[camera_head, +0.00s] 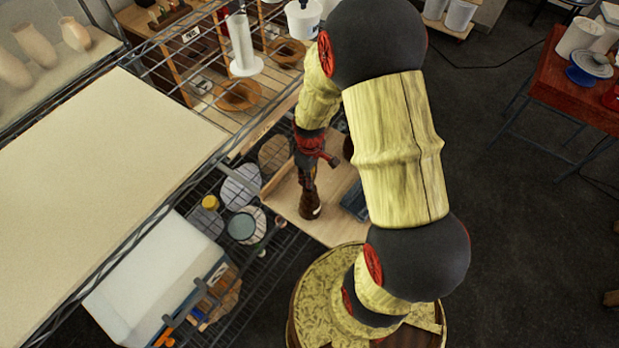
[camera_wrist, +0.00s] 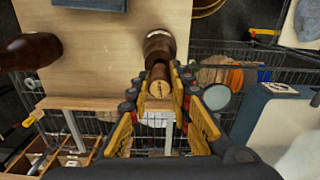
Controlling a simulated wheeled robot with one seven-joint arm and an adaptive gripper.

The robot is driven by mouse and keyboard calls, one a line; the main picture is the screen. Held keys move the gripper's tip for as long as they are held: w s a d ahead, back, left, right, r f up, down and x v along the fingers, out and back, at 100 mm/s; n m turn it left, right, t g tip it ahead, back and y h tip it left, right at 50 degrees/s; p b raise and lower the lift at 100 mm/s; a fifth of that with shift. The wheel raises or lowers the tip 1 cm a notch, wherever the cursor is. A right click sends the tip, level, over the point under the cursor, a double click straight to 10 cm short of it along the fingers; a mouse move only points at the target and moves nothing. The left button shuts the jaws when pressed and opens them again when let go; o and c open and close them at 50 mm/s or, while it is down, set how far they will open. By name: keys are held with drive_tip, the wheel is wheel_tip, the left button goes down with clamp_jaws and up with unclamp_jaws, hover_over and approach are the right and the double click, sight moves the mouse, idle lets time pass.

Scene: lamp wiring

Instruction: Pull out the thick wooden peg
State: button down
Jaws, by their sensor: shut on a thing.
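A thick wooden peg (camera_wrist: 160,84) with a pale end face is between the fingers of my gripper (camera_wrist: 158,92) in the wrist view. The gripper (camera_head: 307,172) is shut on it. The peg's far end meets a dark brown turned wooden piece (camera_wrist: 158,46), which stands on a pale wooden board (camera_wrist: 110,62). How deep the peg sits in it cannot be told. In the head view the turned piece (camera_head: 310,206) is below my gripper on the board (camera_head: 283,203), and the peg is hidden or too small to tell.
A second dark turned piece (camera_wrist: 32,50) stands on the board to the left in the wrist view. A dark blue-grey thing (camera_head: 355,201) lies on the board. Wire shelving (camera_head: 265,285) with plates is beside it, and a pale slab (camera_head: 90,190) lies further left.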

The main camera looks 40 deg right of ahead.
drive_tip(key=shift+r+p, duration=0.7)
drive_tip(key=shift+r, duration=0.6)
